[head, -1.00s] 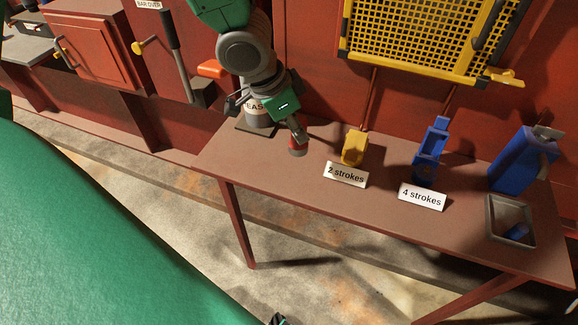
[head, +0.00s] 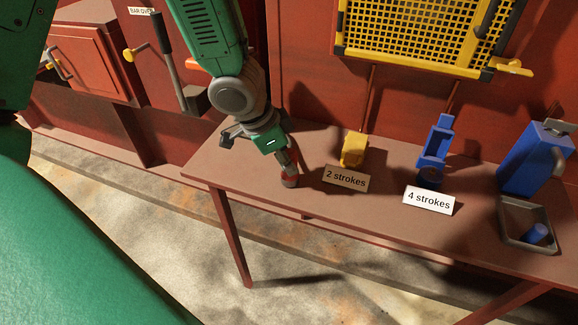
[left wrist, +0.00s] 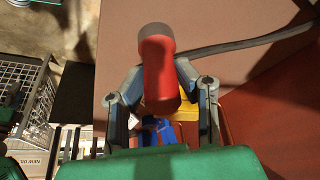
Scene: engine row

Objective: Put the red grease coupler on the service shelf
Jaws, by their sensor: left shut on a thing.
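The red grease coupler (head: 290,170), a red cylinder with a grey end, is held by my left gripper (head: 283,155) over the left part of the brown service shelf (head: 240,172). Its grey lower end is at or very near the shelf top; I cannot tell if it touches. In the left wrist view, the coupler (left wrist: 160,80) sits between the two fingers of my left gripper (left wrist: 162,95), which are shut on it. My right gripper is not in view.
To the right on the shelf stand a yellow block (head: 354,148) with a "2 strokes" card (head: 346,179), a blue holder (head: 437,145) with a "4 strokes" card (head: 429,200), a blue can (head: 535,160) and a grey tray (head: 507,233) holding a blue piece. A yellow grille (head: 420,35) hangs above.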

